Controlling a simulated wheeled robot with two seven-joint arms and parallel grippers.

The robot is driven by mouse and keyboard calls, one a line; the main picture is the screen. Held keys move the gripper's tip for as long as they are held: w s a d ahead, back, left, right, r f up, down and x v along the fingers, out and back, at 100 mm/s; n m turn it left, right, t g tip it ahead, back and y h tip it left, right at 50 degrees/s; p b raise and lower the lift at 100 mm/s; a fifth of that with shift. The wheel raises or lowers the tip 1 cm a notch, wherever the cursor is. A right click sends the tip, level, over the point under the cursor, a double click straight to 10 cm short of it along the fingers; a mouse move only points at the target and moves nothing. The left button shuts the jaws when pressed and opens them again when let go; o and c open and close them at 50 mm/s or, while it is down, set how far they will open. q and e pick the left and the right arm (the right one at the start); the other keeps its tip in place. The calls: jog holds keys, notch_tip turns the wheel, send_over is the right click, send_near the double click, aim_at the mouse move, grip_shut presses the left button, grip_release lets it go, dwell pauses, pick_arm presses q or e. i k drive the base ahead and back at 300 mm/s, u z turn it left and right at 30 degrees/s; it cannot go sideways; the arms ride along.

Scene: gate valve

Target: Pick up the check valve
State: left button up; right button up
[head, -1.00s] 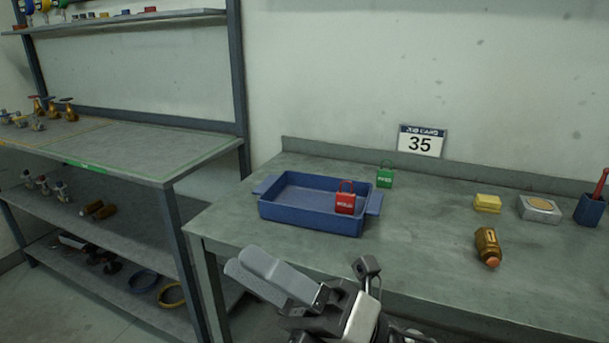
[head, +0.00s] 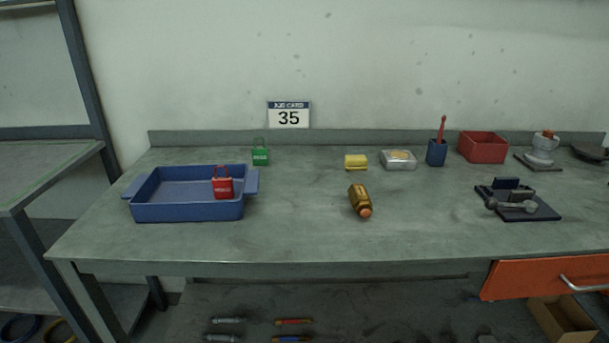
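A brass valve body (head: 360,200) with an orange end lies on its side on the grey-green workbench (head: 300,235), right of the blue tray. It looks like the check valve; no label on it can be read. Its orange end points toward the front edge of the bench. Nothing touches it. Neither of my grippers is in the head view.
A green padlock (head: 261,157), yellow block (head: 356,162), silver tin (head: 398,160), blue cup (head: 436,154) and red bin (head: 483,147) stand behind. A black fixture (head: 530,208) sits right.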

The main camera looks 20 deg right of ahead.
aim_at(359, 195)
jog(key=k, duration=1.3)
jog(key=z, duration=0.85)
jog(key=i, duration=1.3)
jog(key=u, duration=0.55)
